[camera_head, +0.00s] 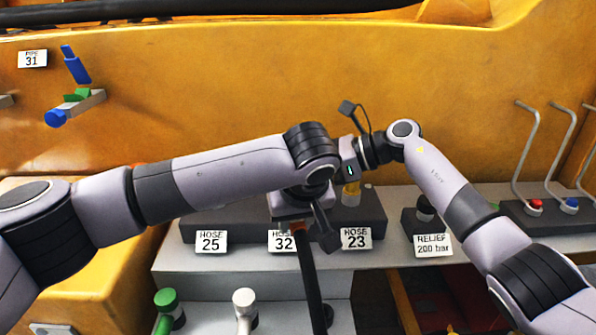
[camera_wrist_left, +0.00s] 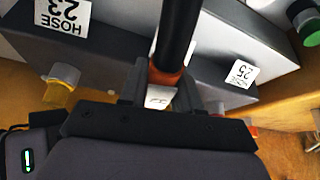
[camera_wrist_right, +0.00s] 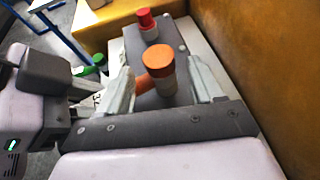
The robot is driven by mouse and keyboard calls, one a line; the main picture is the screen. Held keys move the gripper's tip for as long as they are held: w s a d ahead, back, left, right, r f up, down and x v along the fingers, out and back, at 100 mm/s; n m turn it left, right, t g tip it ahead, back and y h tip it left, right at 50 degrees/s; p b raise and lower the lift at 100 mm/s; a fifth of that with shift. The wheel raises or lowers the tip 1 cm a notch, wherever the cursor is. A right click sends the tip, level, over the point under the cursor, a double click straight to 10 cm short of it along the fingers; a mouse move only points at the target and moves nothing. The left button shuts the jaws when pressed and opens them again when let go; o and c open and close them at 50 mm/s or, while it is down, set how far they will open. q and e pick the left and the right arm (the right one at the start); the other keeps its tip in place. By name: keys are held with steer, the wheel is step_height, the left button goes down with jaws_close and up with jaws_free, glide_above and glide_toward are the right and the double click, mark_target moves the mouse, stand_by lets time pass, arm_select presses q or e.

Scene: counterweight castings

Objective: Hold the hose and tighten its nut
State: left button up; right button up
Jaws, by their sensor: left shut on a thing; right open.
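The black hose (camera_head: 309,270) hangs down in front of the block, below the HOSE 32 label (camera_head: 283,241). In the left wrist view my left gripper (camera_wrist_left: 160,92) is shut on the hose end, beside an orange band (camera_wrist_left: 165,76); the hose (camera_wrist_left: 178,30) runs away between its fingers. In the right wrist view an orange round nut or cap (camera_wrist_right: 160,63) stands on the block, with an orange part leading off its side. My right gripper (camera_wrist_right: 166,88) is open, with its fingers apart on either side of this orange fitting. In the head view my left arm hides the right fingers.
Beside the orange fitting stands a red-capped one (camera_wrist_right: 147,24). A yellow fitting (camera_head: 351,193) stands behind the HOSE 23 label (camera_head: 356,238). The RELIEF valve (camera_head: 425,213) is right of the block. An orange wall (camera_head: 240,80) rises close behind. Green (camera_head: 166,303) and white (camera_head: 244,302) fittings stand below.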

steer(key=shift+w+a+f, duration=0.1)
steer(key=shift+a+f, duration=0.2)
steer(key=shift+a, duration=0.35)
steer(key=c, duration=1.1)
steer(key=shift+o, duration=0.2)
steer(key=shift+d+m+t+h, duration=0.1)
steer(key=shift+m+t+h, duration=0.2)
steer(key=shift+m+t, duration=0.25)
steer(key=shift+s+m+t+h, duration=0.3)
steer(key=shift+m+t+h, duration=0.1)
steer(key=shift+m+t, duration=0.65)
steer(key=o, duration=1.1)
steer(key=shift+c, duration=0.2)
